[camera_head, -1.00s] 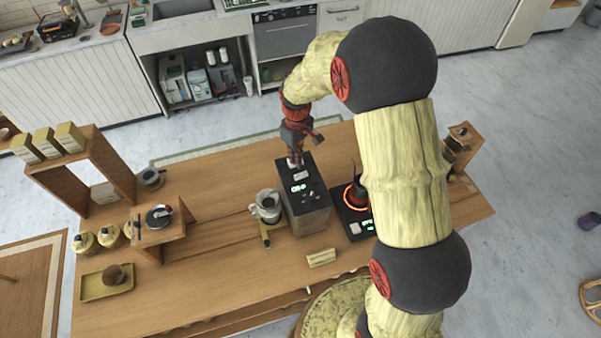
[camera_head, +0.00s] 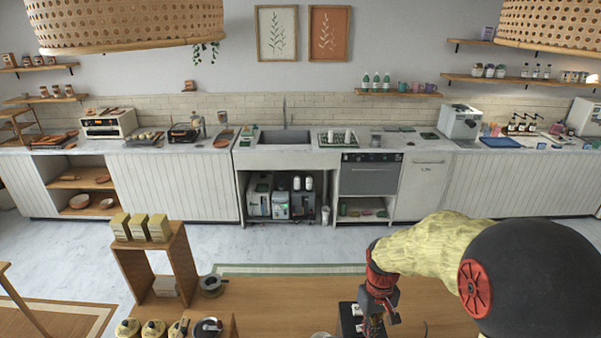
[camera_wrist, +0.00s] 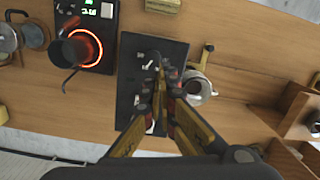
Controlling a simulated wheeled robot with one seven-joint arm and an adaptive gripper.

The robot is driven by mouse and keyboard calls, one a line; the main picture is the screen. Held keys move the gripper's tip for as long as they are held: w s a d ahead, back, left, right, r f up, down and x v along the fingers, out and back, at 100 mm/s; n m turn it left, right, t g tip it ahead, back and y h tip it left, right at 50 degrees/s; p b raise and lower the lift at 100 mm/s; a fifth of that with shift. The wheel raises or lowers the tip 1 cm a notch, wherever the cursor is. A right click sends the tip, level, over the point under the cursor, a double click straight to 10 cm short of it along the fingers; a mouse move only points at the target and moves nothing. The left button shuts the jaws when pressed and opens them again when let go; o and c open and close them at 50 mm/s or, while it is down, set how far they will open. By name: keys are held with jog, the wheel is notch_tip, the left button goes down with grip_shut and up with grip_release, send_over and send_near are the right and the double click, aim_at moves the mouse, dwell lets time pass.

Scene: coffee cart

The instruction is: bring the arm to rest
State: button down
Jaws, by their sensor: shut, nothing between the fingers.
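My gripper (camera_head: 374,326) hangs at the bottom of the head view, at the end of my bent arm. In the wrist view, its fingers (camera_wrist: 164,84) are together with nothing between them. They point down over a box with a black top (camera_wrist: 128,62). How much height lies between the fingertips and that top I cannot tell. The box also shows at the lower edge of the head view (camera_head: 348,318), partly cut off and hidden by the gripper.
The wooden cart top (camera_head: 270,293) lies below. A wooden shelf (camera_head: 184,258) stands at left.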

jog(key=s+m+t+b, duration=0.2)
jog(key=s+t+b, duration=0.4)
jog(key=s+b, duration=1.3)
jog(key=b, duration=0.3)
jog(key=shift+f+m+t+b, duration=0.25)
jog(key=shift+m+t+b, duration=0.05)
jog(key=shift+b, duration=0.1)
